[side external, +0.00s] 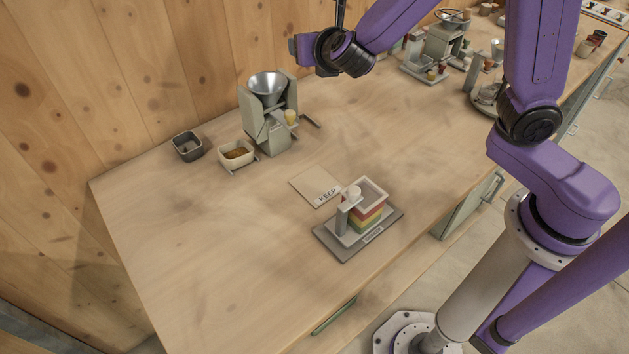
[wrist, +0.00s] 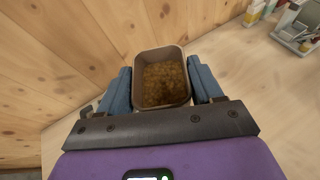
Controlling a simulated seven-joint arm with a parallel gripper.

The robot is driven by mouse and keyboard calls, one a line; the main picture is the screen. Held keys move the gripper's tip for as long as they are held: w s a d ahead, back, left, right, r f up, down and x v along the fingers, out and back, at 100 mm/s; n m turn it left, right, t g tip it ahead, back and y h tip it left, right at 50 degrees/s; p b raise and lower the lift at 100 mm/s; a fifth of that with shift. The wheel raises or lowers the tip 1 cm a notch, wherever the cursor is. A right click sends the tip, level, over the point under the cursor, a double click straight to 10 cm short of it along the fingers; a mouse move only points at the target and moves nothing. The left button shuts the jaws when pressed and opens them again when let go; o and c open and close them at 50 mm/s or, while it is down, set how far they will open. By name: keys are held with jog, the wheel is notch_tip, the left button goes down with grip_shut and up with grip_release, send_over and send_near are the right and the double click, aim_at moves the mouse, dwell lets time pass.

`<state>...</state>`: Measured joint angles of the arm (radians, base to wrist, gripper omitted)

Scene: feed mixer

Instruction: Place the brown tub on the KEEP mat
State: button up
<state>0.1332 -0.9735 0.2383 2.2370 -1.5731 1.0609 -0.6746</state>
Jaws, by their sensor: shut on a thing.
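The brown tub (wrist: 140,95), filled with brownish crumbly feed, sits between the two blue finger pads of my gripper (wrist: 165,90) in the wrist view. My gripper is shut on it, and the tub's open top faces the camera. In the side view, my wrist is high at the top, over the back of the counter; the fingers and the brown tub cannot be made out there. The KEEP mat (side external: 312,182), a pale square with dark lettering, lies bare in the middle of the counter.
A layered coloured stack (side external: 368,215) on a grey base (side external: 330,249) stands close beside the mat. A mixer with a metal funnel (side external: 268,88), a cream tub (side external: 228,156) and a dark tub (side external: 188,147) stand at the back left. The counter's front left is clear.

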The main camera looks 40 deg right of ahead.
jog(key=shift+a+m+g+h, duration=0.4)
jog(key=shift+a+m+h, duration=0.2)
jog(key=shift+m, duration=0.1)
jog(key=s+a+f+m+g+h, duration=0.2)
jog(key=s+a+m+g+h, duration=0.45)
jog(key=s, duration=0.25)
send_over(313, 185)
notch_tip(313, 185, down, 10)
jog(key=shift+m+y, duration=0.35)
jog(key=shift+m, duration=0.1)
jog(key=shift+f, duration=5.45)
jog(key=shift+f, duration=0.15)
jog(key=o, duration=1.1)
